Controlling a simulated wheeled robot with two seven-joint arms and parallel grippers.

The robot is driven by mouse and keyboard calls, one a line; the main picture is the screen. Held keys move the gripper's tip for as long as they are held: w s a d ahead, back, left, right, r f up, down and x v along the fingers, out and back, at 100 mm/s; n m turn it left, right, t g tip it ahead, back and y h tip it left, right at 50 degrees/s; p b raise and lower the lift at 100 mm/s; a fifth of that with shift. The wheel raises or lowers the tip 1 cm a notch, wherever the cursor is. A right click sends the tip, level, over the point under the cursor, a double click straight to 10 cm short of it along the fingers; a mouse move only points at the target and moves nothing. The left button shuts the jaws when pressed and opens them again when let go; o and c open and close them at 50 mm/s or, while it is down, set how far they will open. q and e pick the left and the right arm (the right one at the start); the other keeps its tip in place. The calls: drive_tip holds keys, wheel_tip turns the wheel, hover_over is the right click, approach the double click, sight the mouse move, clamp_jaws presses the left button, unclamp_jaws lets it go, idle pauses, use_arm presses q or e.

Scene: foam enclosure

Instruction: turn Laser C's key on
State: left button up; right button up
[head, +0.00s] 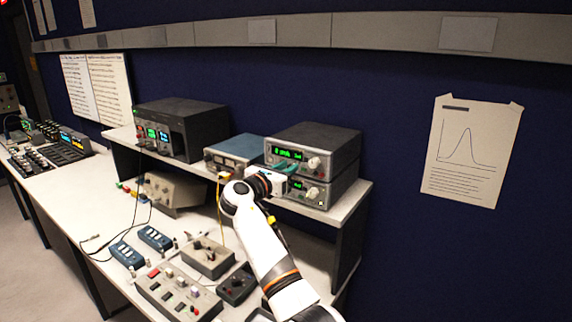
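Two grey instruments with green displays are stacked on the shelf. The upper unit (322,146) has a pale knob on its front, and the lower unit (333,190) has another. I cannot read any label, so I cannot tell which device is Laser C or pick out its key. My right gripper (285,172) is at the front of this stack, at the left part of the two units. Its wrist covers part of the shelf edge and the lower unit's left side. The fingers are small and blend with the fronts, so opening and contact are unclear. My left gripper is out of view.
A blue box (234,153) and a large black instrument (182,128) stand left on the shelf (349,200). Below are a beige box (174,190), blue modules (155,237), a grey box (208,257) and a button panel (178,291). Loose cables cross the bench.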

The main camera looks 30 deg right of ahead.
drive_tip(key=shift+d, duration=0.1)
clamp_jaws()
drive_tip(key=shift+m+b, duration=0.3)
drive_tip(key=shift+s+d+f+m+b, duration=0.1)
drive_tip(key=shift+m+b, duration=2.05)
drive_tip(key=shift+m, duration=0.7)
drive_tip(key=shift+s+a+f+m+b, duration=0.1)
drive_tip(key=shift+f+m+b, duration=0.05)
drive_tip(key=shift+m+b, duration=2.4)
drive_tip(key=shift+d+f+m+b, duration=0.1)
drive_tip(key=shift+m+b, duration=1.65)
drive_tip(key=shift+m, duration=1.45)
